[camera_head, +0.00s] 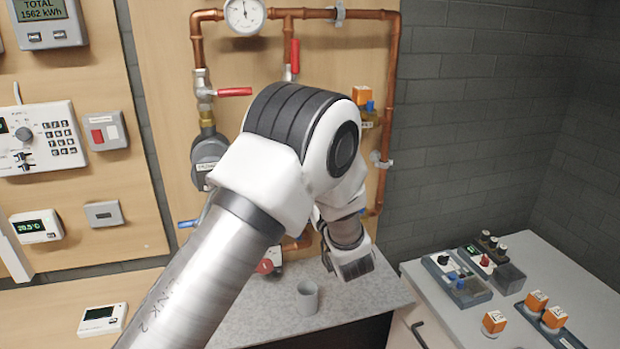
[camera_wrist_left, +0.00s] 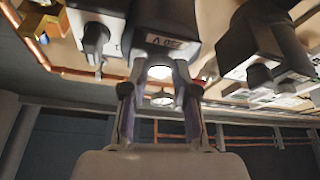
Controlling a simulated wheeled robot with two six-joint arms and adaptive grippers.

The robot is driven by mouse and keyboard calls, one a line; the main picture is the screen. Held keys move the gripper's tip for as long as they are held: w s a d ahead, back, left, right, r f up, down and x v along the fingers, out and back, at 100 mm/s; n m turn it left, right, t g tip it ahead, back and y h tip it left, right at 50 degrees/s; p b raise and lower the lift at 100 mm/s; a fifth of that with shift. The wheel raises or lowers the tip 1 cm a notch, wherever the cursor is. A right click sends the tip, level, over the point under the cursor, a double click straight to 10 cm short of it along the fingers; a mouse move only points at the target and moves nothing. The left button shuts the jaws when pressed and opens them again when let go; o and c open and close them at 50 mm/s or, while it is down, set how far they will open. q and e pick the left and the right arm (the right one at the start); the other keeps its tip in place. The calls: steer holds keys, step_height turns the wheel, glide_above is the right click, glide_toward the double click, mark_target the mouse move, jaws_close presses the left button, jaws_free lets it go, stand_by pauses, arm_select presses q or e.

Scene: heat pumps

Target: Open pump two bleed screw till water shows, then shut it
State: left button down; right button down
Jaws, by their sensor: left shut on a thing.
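My left arm covers the middle of the head view and hides much of the pipework. My left gripper's fingers (camera_wrist_left: 160,92) show in the left wrist view, reaching up to the underside of a dark box (camera_wrist_left: 165,28) with an upside-down label that seems to read 230 V. The gripper is shut on a small pale part (camera_wrist_left: 159,72) between the fingertips; I cannot tell whether it is the bleed screw. In the head view, a dark round pump (camera_head: 207,153) sits left of my arm; its number is too small to read. No water shows. My right gripper is out of view.
Copper pipes (camera_head: 392,90), a gauge (camera_head: 244,14) and a red-handled valve (camera_head: 233,92) surround my arm. A grey cup (camera_head: 307,297) stands on the speckled counter (camera_head: 250,325). A side cabinet (camera_head: 460,325) at right holds small knobbed devices and orange cubes.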

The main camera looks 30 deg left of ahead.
arm_select(q)
steer(key=shift+w+d+r+n+g+h+b, duration=0.1)
steer(key=shift+n+g+h+b, duration=0.85)
steer(key=shift+n+b, duration=2.8)
steer(key=shift+s+a+r+n+g+h+b, duration=0.2)
steer(key=shift+n+g+b, duration=1.3)
steer(key=shift+n+b, duration=2.2)
steer(key=shift+w+d+r+n+g+h+b, duration=0.15)
steer(key=shift+n+g+h+b, duration=0.8)
steer(key=shift+n+b, duration=2.8)
steer(key=shift+f+n+y+p, duration=0.1)
steer(key=shift+n+y+p, duration=0.2)
steer(key=shift+n, duration=0.1)
steer(key=c, duration=0.9)
jaws_free()
steer(key=v, duration=0.7)
steer(key=shift+d, duration=0.3)
